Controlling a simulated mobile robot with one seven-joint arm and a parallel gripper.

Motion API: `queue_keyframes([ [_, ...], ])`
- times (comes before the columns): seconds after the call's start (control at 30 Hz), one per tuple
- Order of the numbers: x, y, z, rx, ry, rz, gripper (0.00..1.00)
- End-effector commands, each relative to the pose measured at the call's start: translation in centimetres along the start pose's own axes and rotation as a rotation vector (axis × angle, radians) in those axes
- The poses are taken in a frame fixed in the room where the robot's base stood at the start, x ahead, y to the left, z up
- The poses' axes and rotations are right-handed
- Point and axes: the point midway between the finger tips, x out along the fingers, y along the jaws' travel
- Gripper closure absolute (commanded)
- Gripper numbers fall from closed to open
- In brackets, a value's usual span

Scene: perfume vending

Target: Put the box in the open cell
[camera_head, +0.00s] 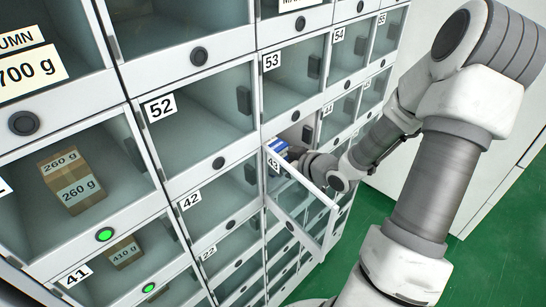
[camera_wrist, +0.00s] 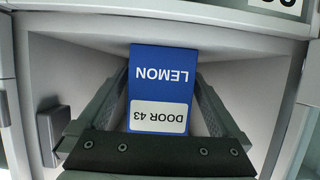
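The blue box (camera_wrist: 160,62), labelled LEMON and DOOR 43, is between the fingers of my gripper (camera_wrist: 163,75). The fingertips meet its two sides, and its label reads upside down in the wrist view. In the head view the box (camera_head: 277,147) shows small, with my gripper (camera_head: 291,153) at its right. The box is at the mouth of the open cell (camera_wrist: 235,75), with cell walls around it. The glass door marked 43 (camera_head: 273,163) stands swung out. The cell floor and the box's far end are hidden.
Closed glass cells surround the opening, including 53 (camera_head: 272,62), 52 (camera_head: 160,107) and 42 (camera_head: 190,200). Brown boxes stand in cells at the left, one marked 260 g (camera_head: 75,185). Green floor (camera_head: 480,262) lies at the right. A dark latch block (camera_wrist: 52,130) is beside my gripper.

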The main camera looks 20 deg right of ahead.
Motion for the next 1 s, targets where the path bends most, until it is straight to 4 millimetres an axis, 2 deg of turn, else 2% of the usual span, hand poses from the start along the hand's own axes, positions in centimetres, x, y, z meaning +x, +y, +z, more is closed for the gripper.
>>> queue_keyframes([
  [0.27,-0.2,0.0,-0.4,0.0,0.0,0.001,0.0],
  [0.33,-0.9,0.1,-0.3,0.001,-0.001,0.004,0.0],
  [0.7,-8.6,0.2,-0.4,-0.001,-0.001,0.006,0.0],
  [0.83,-10.6,0.1,-0.4,-0.001,-0.001,0.003,0.0],
  [1.0,-12.0,0.1,-0.3,0.0,0.0,0.002,0.0],
])
